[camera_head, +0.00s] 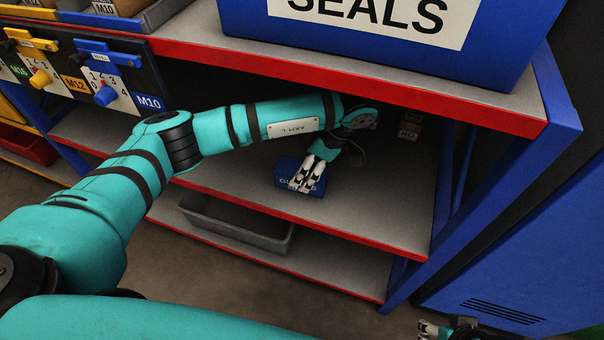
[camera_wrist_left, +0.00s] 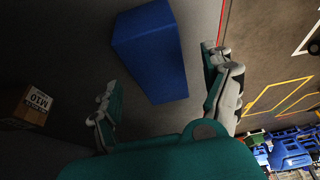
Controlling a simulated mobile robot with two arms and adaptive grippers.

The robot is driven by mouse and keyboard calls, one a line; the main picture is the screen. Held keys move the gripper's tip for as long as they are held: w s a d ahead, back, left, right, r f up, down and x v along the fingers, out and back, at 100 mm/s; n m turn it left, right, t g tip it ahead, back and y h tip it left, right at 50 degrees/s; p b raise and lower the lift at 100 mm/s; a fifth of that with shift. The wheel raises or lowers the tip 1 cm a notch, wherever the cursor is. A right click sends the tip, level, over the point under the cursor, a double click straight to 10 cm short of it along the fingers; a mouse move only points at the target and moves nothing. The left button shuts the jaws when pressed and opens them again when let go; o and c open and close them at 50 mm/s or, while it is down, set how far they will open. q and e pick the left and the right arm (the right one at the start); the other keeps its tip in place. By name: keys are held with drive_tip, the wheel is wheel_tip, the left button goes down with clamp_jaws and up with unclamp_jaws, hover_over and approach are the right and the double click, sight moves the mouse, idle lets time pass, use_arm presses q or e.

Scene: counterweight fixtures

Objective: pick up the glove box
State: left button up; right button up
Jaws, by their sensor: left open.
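The glove box (camera_head: 284,172) is a small blue box with partly covered white lettering. It lies on the middle shelf of the rack. My left gripper (camera_head: 308,174) is over it in the head view, its fingers hiding part of the box. In the left wrist view, the glove box (camera_wrist_left: 150,50) lies beyond and between the spread fingers of my left gripper (camera_wrist_left: 160,66). The gripper is open, and no grip on the box shows. My right gripper (camera_head: 446,329) is partly in view at the bottom edge, away from the shelf; its opening is unclear.
A red-edged upper shelf (camera_head: 370,88) with a blue SEALS bin (camera_head: 470,75) overhangs my left arm. A small carton (camera_head: 410,125) stands deeper on the middle shelf. A grey tray (camera_head: 235,225) sits below. A blue rack post (camera_head: 480,190) bounds the right side.

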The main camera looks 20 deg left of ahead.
use_arm(q)
drive_tip(key=x, duration=0.4)
drive_tip(key=shift+a+f+b, duration=0.15)
drive_tip(key=shift+a+b, duration=0.1)
drive_tip(key=shift+b, duration=0.05)
drive_tip(key=shift+f, duration=0.2)
idle(0.3)
drive_tip(key=c, duration=1.4)
